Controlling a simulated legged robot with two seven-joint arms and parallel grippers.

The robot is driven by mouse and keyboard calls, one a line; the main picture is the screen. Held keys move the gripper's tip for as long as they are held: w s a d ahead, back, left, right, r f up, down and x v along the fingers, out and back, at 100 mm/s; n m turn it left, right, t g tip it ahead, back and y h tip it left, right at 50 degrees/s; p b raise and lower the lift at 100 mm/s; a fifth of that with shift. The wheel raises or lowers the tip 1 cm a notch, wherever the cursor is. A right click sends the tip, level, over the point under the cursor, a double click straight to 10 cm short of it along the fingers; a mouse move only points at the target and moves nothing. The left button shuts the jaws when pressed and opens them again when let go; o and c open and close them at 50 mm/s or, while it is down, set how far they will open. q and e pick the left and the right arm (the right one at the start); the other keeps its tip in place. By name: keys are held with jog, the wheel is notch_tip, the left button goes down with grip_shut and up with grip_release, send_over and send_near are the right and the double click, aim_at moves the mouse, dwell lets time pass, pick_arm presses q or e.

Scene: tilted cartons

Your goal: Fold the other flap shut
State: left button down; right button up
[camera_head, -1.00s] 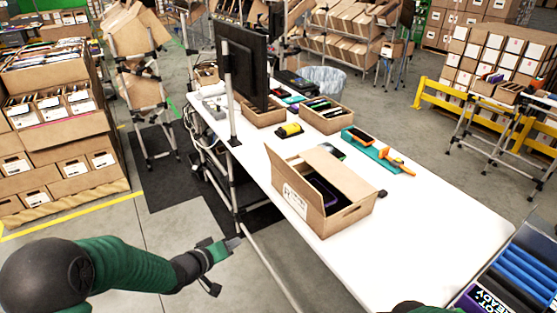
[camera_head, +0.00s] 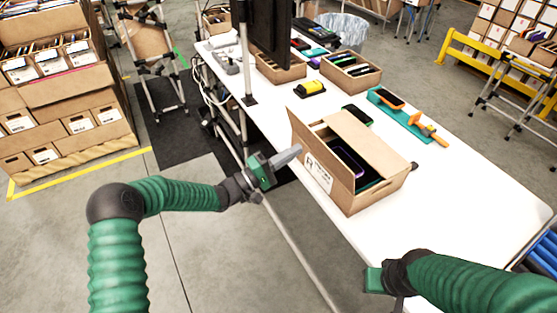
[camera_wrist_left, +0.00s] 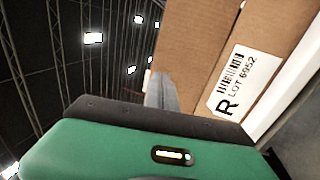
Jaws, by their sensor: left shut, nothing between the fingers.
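An open brown carton (camera_head: 385,186) with phone-like dark items (camera_head: 348,160) inside stands on the white table. Its near-left flap (camera_head: 308,140) stands up, tilted outward; the far-right flap (camera_head: 372,138) lies sloping partly over the opening. My left gripper (camera_head: 297,150) is shut and empty, its tip close to the outside of the near-left flap; I cannot tell whether they touch. In the left wrist view the shut fingers (camera_wrist_left: 164,90) show beside the carton's labelled side (camera_wrist_left: 243,80). My right gripper (camera_head: 375,279) is low in front of the table's near side; its fingers are hidden.
A monitor (camera_head: 268,35) and a metal post stand left of the carton. Small boxes (camera_head: 350,72), a yellow item (camera_head: 310,88) and a teal tray with an orange tool (camera_head: 405,115) lie behind it. The table right of the carton is clear.

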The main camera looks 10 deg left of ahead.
aim_at(317, 140)
pick_arm(q)
jog(key=x, duration=0.4)
jog(key=shift+s+d+r, duration=0.15)
jog(key=shift+s+r, duration=0.05)
jog(key=shift+s, duration=0.1)
jog(key=shift+w+d, duration=0.2)
jog(key=shift+d, duration=0.2)
jog(key=shift+a, duration=0.1)
pick_arm(e)
jog(key=shift+s+d+r, duration=0.15)
jog(key=shift+d+r, duration=0.1)
jog(key=shift+d, duration=0.1)
pick_arm(q)
jog(key=shift+a, duration=0.1)
pick_arm(e)
jog(key=shift+a, duration=0.1)
